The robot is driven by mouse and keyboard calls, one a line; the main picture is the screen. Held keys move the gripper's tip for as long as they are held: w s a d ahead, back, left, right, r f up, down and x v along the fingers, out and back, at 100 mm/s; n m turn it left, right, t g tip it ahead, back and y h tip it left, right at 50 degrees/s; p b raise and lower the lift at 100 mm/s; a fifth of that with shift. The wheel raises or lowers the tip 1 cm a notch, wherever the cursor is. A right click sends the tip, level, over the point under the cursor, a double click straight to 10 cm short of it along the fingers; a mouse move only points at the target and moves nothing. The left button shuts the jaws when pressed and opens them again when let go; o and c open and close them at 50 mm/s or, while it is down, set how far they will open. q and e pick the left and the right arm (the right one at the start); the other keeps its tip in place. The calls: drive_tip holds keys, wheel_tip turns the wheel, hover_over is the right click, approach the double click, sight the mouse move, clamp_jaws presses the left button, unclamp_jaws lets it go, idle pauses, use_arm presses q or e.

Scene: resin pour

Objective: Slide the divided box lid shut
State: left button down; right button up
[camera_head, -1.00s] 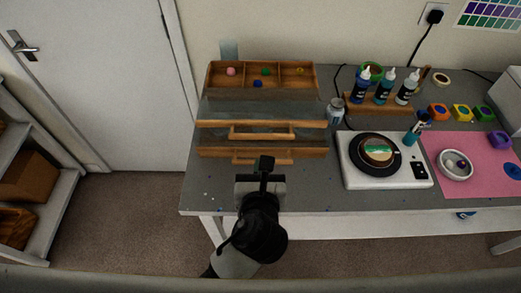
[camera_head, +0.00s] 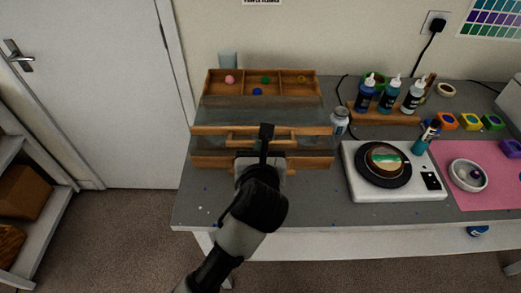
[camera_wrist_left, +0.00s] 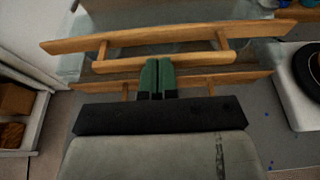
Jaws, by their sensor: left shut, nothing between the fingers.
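The wooden divided box (camera_head: 209,84) stands at the back left of the table, its rear compartments uncovered, with small coloured balls there. Its clear lid (camera_head: 230,110) extends forward from them. The lid has a wooden front bar (camera_head: 215,130) with a handle (camera_head: 240,143); the handle also shows in the left wrist view (camera_wrist_left: 205,57). A second wooden bar (camera_head: 212,161) lies below it. My left gripper (camera_head: 266,126) is shut and empty. Its green fingertips (camera_wrist_left: 157,61) overlap the middle of the handle; I cannot tell whether they touch it. My right gripper is out of view.
Right of the box are a small jar (camera_head: 340,121), a bottle rack (camera_head: 375,117) and a white turntable unit (camera_head: 400,190). A pink mat (camera_head: 480,203) with a white bowl (camera_head: 467,175) lies further right. The tabletop left and front of the box is mostly clear.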

use_arm(q)
drive_tip(key=shift+w+r+p, duration=0.2)
drive_tip(key=shift+w+p, duration=0.1)
drive_tip(key=shift+p, duration=0.1)
drive_tip(key=p, duration=0.4)
approach(260, 113)
drive_tip(key=shift+w+d+f, duration=0.1)
drive_tip(key=shift+w+f, duration=0.1)
drive_tip(key=shift+w, duration=0.25)
drive_tip(key=x, duration=0.3)
drive_tip(key=r+x, duration=0.1)
drive_tip(key=x, duration=0.2)
drive_tip(key=p+x, duration=0.1)
drive_tip(key=x, duration=0.1)
drive_tip(key=shift+w+r, duration=0.25)
drive_tip(key=shift+w, duration=0.4)
drive_tip(key=shift+r, duration=0.15)
